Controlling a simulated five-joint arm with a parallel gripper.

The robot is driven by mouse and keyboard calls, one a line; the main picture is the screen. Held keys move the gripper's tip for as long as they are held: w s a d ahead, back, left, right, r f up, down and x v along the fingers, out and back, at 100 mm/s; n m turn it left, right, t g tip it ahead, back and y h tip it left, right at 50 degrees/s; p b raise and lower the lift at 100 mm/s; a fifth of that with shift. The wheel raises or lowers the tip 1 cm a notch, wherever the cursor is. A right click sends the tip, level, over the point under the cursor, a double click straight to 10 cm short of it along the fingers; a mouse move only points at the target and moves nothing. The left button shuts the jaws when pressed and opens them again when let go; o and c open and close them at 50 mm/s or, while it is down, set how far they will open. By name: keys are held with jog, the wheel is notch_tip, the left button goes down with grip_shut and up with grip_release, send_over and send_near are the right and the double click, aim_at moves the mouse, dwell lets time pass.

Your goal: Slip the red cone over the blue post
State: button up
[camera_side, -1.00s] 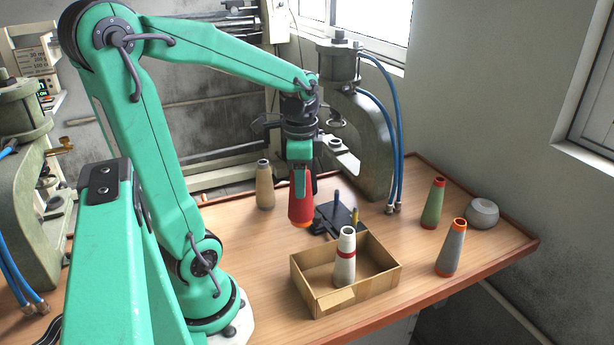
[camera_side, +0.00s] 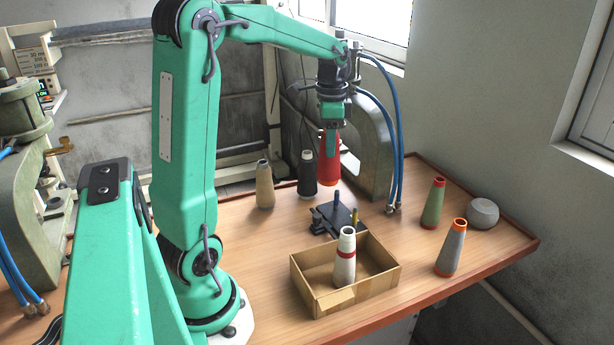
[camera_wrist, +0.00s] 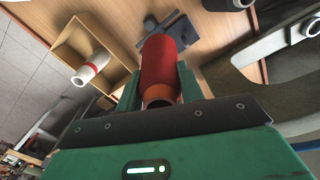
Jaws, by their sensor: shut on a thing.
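My gripper (camera_side: 331,142) is shut on the red cone (camera_side: 329,172), which hangs upright in the air, wide end down. In the side view it shows above and behind the black base (camera_side: 326,227). The blue post (camera_side: 337,198) stands on that base, with a yellow post (camera_side: 354,216) at its right. The cone is apart from the posts. In the wrist view the red cone (camera_wrist: 160,65) sits between the fingers and covers part of the dark base (camera_wrist: 183,30); I cannot make out the blue post there.
A cardboard box (camera_side: 375,289) holding a white cone with a red band (camera_side: 345,257) stands in front of the base. Tan (camera_side: 264,186) and black (camera_side: 307,177) cones stand behind. A press (camera_side: 374,150) is close at right. Green (camera_side: 433,204) and grey (camera_side: 451,250) cones stand farther right.

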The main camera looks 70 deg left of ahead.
jog(key=w+a, duration=0.4)
jog(key=w, duration=0.1)
jog(key=shift+a+r, duration=0.2)
jog(key=shift+r, duration=0.1)
jog(key=shift+w+f, duration=0.1)
jog(key=shift+f, duration=0.15)
jog(key=shift+f, duration=2.65)
jog(key=shift+f, duration=3.75)
dwell(0.6)
